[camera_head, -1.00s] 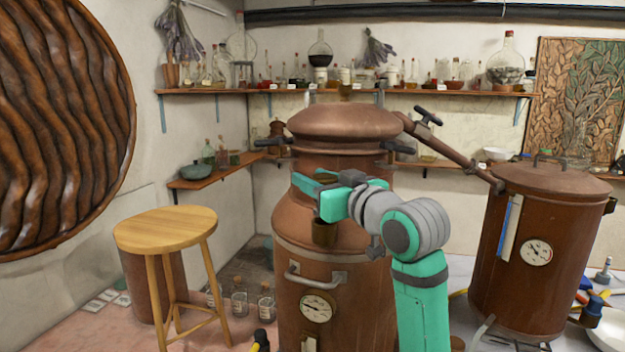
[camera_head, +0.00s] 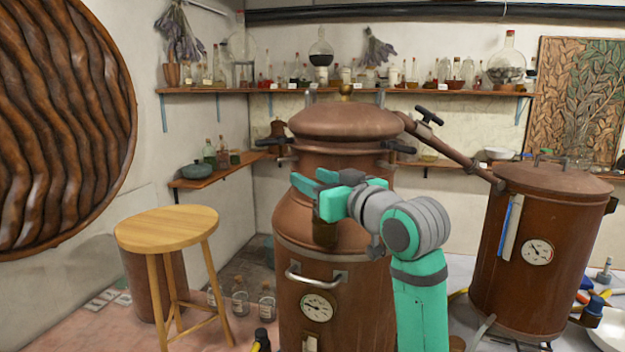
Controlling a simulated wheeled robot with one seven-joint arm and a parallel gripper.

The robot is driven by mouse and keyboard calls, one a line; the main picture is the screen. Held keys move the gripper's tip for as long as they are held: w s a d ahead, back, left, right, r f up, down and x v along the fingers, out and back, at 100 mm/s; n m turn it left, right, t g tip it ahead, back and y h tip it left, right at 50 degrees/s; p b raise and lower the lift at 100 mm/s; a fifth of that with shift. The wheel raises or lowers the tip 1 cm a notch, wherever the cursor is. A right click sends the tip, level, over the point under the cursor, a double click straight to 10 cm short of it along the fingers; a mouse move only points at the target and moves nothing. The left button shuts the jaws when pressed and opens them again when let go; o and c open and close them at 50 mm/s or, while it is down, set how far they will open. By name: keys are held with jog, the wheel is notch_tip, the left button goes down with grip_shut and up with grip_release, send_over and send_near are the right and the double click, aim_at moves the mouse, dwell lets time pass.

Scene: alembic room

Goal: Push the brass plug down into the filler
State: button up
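My gripper (camera_head: 308,178) is in front of the large copper still, level with its shoulder, its teal fingers pointing left. I cannot tell whether the fingers are open or shut. A short dark brass cylinder (camera_head: 325,233), which looks like the filler, stands on the still's shoulder just below my gripper's hand. The hand hides its top. I cannot make out the brass plug apart from it; it may be hidden behind the gripper. Whether gripper and cylinder touch is unclear.
The copper still (camera_head: 350,270) has a front handle (camera_head: 316,278), a gauge (camera_head: 316,307) and dark side clamps. A wooden stool (camera_head: 167,228) stands left. A second copper vessel (camera_head: 540,255) stands right, joined by a sloping pipe (camera_head: 455,150). Shelves with bottles line the back wall.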

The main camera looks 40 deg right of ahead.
jog(key=shift+w+d+f, duration=0.2)
jog(key=shift+d+f, duration=0.25)
jog(key=shift+f, duration=0.2)
jog(key=shift+s, duration=0.55)
jog(key=s+a+r, duration=0.1)
jog(key=s, duration=0.9)
jog(key=shift+a, duration=0.15)
